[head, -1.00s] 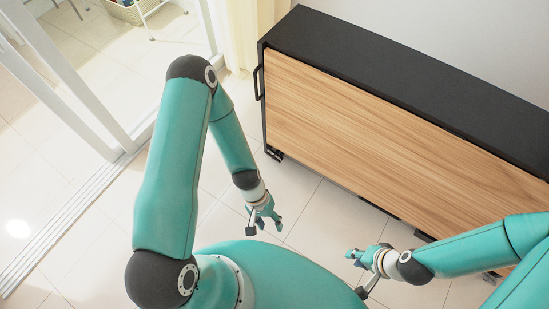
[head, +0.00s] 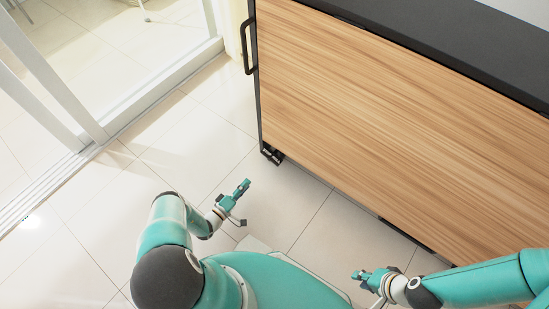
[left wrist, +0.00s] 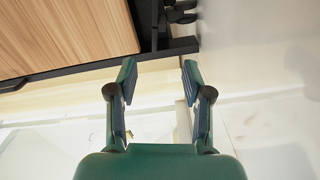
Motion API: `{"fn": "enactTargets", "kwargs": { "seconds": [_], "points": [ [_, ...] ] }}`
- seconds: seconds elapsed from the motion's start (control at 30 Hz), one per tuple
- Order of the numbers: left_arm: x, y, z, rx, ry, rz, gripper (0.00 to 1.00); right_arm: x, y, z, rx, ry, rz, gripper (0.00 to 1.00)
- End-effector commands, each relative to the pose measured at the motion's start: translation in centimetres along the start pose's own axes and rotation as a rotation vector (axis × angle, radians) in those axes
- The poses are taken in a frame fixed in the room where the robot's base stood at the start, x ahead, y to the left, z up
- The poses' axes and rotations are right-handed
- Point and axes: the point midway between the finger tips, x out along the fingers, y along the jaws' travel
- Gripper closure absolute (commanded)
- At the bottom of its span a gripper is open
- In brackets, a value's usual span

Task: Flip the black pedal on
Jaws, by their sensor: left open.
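The black pedal is on the dark caster (head: 271,154) under the near left bottom corner of the wooden cabinet (head: 370,120). It is too small to tell its position in the head view. In the left wrist view the black caster (left wrist: 180,12) shows at the top edge, beside the cabinet's dark frame. My left gripper (head: 243,187) is open and empty, pointing toward the caster and apart from it. In the left wrist view its two fingers (left wrist: 160,68) are spread below the caster. My right gripper (head: 360,276) is low in front of the cabinet, away from the caster; its jaws are unclear.
The cabinet has a black top (head: 440,40) and a black side handle (head: 248,46). A sliding glass door with a white frame (head: 165,80) stands at the left. The pale tiled floor (head: 120,190) is clear between door and cabinet.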

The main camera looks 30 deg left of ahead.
Motion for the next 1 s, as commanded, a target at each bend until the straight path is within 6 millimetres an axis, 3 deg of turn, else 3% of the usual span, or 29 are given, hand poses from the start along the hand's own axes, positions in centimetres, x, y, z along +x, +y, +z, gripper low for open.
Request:
{"fn": "enactTargets", "kwargs": {
  "seconds": [0.27,0.8,1.0],
  "points": [
    [3.3,-0.1,-0.1,0.010,0.006,0.007,0.50,1.0,0.3,0.0,0.000,-0.001,0.000,0.74],
    [14.5,-0.1,0.1,0.010,0.001,0.007,0.50,4.6,1.7,0.0,0.000,-0.001,0.000,0.74],
    [16.5,0.0,0.1,0.008,0.001,0.005,0.50,5.3,1.9,0.0,0.000,0.000,0.000,0.74]
  ]
}}
